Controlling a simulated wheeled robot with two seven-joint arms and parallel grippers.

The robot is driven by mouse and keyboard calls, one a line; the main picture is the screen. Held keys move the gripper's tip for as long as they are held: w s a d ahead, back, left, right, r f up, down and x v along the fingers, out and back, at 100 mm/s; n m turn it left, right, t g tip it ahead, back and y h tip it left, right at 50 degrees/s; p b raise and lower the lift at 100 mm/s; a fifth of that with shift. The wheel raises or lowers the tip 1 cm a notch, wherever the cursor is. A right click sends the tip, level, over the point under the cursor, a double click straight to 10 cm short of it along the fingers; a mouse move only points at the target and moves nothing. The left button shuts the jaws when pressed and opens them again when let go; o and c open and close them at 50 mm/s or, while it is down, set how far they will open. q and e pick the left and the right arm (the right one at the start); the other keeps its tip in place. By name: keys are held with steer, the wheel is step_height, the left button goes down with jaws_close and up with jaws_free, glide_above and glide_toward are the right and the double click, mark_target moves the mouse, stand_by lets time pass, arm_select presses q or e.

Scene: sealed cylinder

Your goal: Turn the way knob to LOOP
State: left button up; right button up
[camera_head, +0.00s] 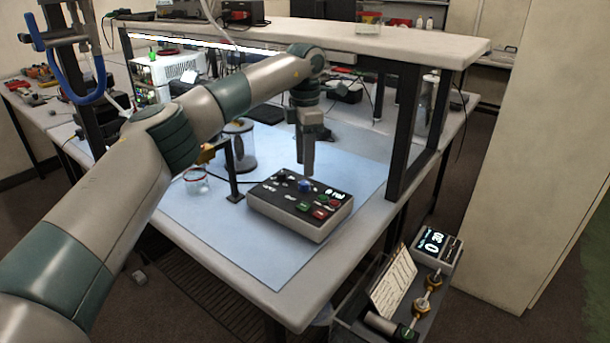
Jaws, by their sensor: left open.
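A control box (282,219) with a black top panel lies on the blue mat of the bench. A blue knob (304,186) stands near the far middle of its panel. Green and red buttons (321,213) are to its right. The panel's lettering is too small to read, so I cannot tell which setting the knob points at. My left gripper (308,172) points down just above the far edge of the box, close to the blue knob. It is open with nothing visible in it. Whether its fingers touch the knob is unclear. My right gripper is out of view.
A thin black stand (233,175) and a clear glass jar (196,181) are left of the box. A clear cylinder (239,145) stands behind. A raised shelf (350,37) spans the bench. A cart with a display (437,247) and brass fittings is lower right. The front mat is clear.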

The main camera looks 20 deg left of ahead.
mark_target(305, 182)
arm_select(q)
steer(key=shift+f+p, duration=0.4)
steer(key=shift+f, duration=2.4)
jaws_close()
